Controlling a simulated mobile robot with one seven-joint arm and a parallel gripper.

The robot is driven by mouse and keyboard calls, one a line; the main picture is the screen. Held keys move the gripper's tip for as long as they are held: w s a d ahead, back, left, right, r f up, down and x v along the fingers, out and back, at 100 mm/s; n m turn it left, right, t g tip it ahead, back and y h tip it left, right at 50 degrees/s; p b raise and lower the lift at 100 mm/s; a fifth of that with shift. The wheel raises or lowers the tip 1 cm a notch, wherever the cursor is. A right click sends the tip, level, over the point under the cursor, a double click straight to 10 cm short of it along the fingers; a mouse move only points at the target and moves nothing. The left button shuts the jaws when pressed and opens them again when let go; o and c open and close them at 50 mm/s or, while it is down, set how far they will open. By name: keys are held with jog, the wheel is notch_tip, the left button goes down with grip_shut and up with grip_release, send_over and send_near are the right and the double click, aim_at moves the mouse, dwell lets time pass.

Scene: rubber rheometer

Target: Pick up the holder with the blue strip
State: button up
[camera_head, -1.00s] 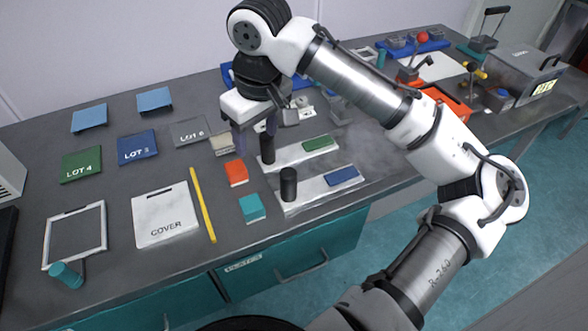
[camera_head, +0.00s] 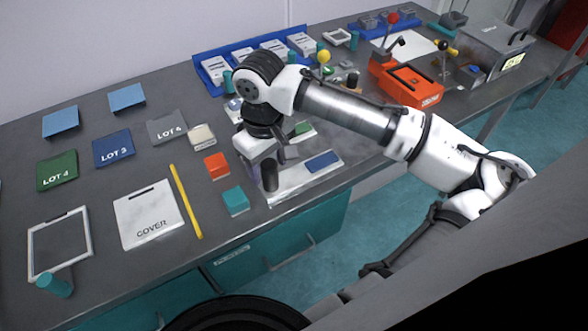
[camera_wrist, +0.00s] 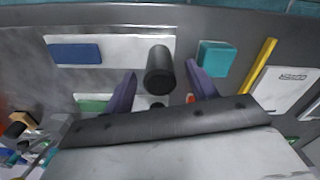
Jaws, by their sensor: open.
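The holder with the blue strip is a flat white plate (camera_head: 290,187) with an upright black knob (camera_head: 270,176) at its left end and a blue strip (camera_head: 322,160) at its right end. In the wrist view the plate (camera_wrist: 125,48), blue strip (camera_wrist: 75,53) and knob (camera_wrist: 160,72) all show. My gripper (camera_head: 270,160) is open and points down at the knob. In the wrist view its two purple fingers (camera_wrist: 161,76) appear on either side of the knob, with gaps visible. I cannot tell how far down the fingers reach.
A second white holder with a green strip (camera_head: 303,128) lies just behind, partly hidden by my gripper. An orange block (camera_head: 216,165) and a teal block (camera_head: 235,201) sit to the left, then a yellow stick (camera_head: 186,202) and the COVER plate (camera_head: 149,215). The bench's front edge is close.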

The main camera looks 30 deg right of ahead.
jog(key=shift+w+f, duration=0.1)
jog(key=shift+f, duration=1.65)
jog(key=c, duration=1.1)
jog(key=shift+c, duration=0.6)
jog(key=shift+r, duration=0.15)
